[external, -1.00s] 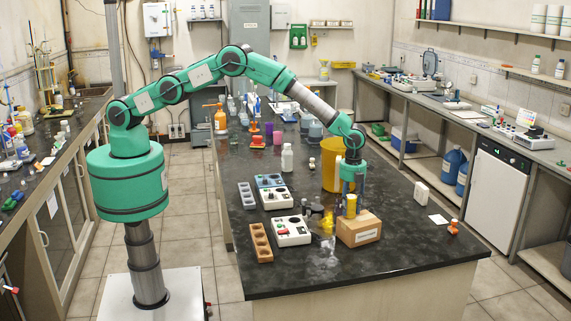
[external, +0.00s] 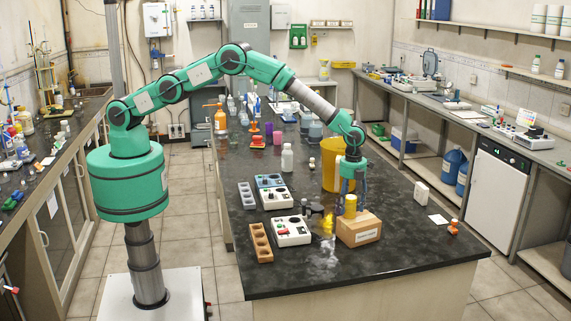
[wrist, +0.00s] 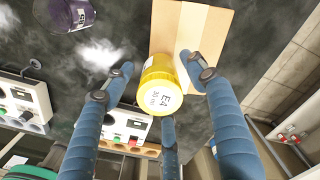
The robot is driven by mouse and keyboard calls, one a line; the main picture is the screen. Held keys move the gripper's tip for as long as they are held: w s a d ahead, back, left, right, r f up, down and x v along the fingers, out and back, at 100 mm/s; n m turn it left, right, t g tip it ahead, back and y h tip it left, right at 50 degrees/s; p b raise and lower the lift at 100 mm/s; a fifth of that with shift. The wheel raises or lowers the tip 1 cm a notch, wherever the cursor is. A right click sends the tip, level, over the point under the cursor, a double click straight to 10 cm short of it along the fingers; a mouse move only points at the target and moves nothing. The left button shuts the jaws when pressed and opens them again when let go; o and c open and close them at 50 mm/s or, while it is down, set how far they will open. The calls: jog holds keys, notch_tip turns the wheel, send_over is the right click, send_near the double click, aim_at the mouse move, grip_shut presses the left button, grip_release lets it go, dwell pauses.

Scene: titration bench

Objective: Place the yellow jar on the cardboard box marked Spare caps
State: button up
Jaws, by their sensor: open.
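The yellow jar (external: 350,206) stands upright on top of the cardboard box (external: 358,231) on the dark bench. In the wrist view the jar (wrist: 160,88) shows its lid end with a label, between my spread fingers, and the box (wrist: 212,25) lies beneath it. The print on the box's front is too small to read. My gripper (external: 351,184) is open just above the jar, pointing down. In the wrist view its blue fingers (wrist: 158,76) surround the jar with visible gaps at the left and right.
A large yellow container (external: 332,166) stands just behind my gripper. White instruments (external: 291,231), a brown rack (external: 260,243) and a white bottle (external: 287,158) are left of the box. The bench's front right is mostly clear.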

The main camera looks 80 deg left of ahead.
notch_tip(320, 180, up, 11)
jog(key=shift+b, duration=0.35)
dwell(0.3)
dwell(0.4)
